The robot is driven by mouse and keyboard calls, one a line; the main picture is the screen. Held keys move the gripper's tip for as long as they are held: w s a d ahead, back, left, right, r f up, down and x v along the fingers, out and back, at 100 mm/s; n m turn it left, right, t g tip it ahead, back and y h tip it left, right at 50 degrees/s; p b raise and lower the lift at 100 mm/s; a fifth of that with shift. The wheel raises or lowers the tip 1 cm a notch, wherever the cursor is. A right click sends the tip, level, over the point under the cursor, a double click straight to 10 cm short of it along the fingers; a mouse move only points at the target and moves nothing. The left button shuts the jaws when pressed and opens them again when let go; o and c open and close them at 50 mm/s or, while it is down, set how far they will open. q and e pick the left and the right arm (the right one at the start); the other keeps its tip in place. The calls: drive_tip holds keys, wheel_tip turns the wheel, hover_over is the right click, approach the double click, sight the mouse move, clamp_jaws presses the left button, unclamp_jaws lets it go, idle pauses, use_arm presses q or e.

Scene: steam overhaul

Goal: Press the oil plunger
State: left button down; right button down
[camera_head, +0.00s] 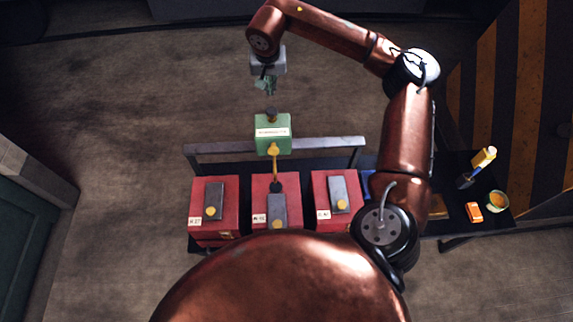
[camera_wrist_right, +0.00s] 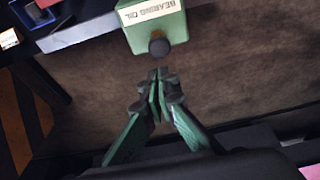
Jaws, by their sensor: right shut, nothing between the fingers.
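The green oil box (camera_head: 272,136) stands behind the middle red block, with a label on its face. A dark round plunger knob (camera_head: 271,113) sticks out of its far side. In the right wrist view the green box (camera_wrist_right: 172,30) reads "BEARING OIL", and the dark knob (camera_wrist_right: 159,46) faces my fingers. My right gripper (camera_head: 269,90) is shut and empty, just beyond the knob. In the right wrist view its fingertips (camera_wrist_right: 160,74) point at the knob with a small gap between. My left gripper is not in view.
Three red blocks (camera_head: 204,222) with grey plates and yellow knobs stand on a dark bench before a grey rail (camera_head: 335,144). A brass pipe (camera_head: 275,165) runs from the green box toward the middle block. A yellow-topped tool (camera_head: 484,157), orange block (camera_head: 474,212) and cup (camera_head: 497,201) sit right.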

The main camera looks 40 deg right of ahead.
idle(0.4)
drive_tip(key=shift+r, duration=1.3)
drive_tip(key=shift+f, duration=0.1)
drive_tip(key=p, duration=0.3)
approach(271, 110)
drive_tip(key=x, duration=0.5)
drive_tip(key=shift+w+d, duration=0.25)
drive_tip(key=shift+f, duration=0.7)
drive_tip(key=shift+f, duration=0.1)
